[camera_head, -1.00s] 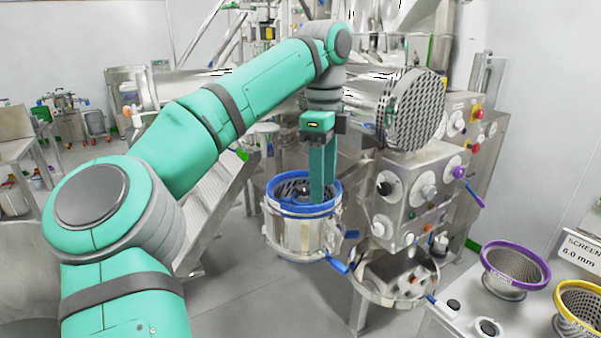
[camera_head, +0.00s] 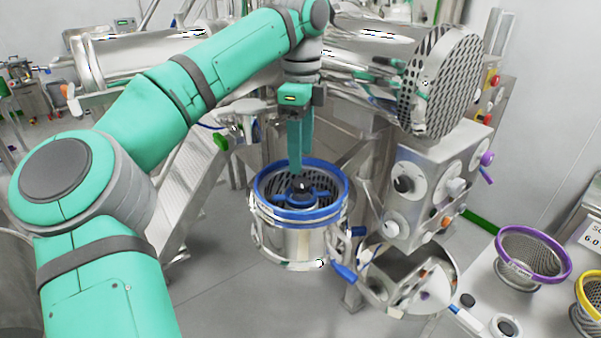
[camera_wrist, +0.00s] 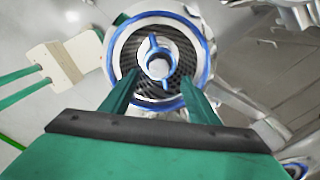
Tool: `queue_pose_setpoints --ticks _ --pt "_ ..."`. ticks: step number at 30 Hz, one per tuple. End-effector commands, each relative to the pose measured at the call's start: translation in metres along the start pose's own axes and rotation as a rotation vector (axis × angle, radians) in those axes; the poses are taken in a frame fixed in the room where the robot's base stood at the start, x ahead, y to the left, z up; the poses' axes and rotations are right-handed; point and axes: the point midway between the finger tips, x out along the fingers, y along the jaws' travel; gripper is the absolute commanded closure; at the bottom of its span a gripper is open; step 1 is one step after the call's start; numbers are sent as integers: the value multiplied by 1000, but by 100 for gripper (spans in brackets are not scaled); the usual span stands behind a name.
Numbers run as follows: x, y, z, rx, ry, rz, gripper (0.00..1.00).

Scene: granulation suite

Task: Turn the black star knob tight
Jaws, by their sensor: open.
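The dark star knob (camera_head: 301,184) sits at the centre of a blue cross bar (camera_head: 318,194), inside a round steel housing with a blue rim (camera_head: 300,216). In the wrist view the hub (camera_wrist: 159,67) looks pale and glossy, with the blue bar running through it. My gripper (camera_head: 298,168) points down over the housing, its green fingers apart and empty. In the head view its tips appear at the knob's upper edge; contact cannot be told. In the wrist view the fingertips (camera_wrist: 159,80) lie on either side of the hub. The knob's lobes are not clear.
A steel control box (camera_head: 430,185) with knobs stands right of the housing. An open round steel part (camera_head: 410,280) is below it. A purple-rimmed screen (camera_head: 533,252) and a yellow-rimmed screen (camera_head: 590,300) stand on the bench at right. A perforated drum (camera_head: 440,80) is above.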

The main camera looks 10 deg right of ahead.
Motion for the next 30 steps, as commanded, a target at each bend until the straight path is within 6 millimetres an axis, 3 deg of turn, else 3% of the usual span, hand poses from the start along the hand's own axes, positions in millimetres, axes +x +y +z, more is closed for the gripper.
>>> queue_pose_setpoints --ticks 3,10,24,29,30 --pt "23 0 0 1 2 1 45" --pt "54 0 0 1 2 0 45" --pt "65 0 0 0 1 -1 45" --pt "65 0 0 0 0 -1 83" --pt "65 0 0 0 0 -1 86"
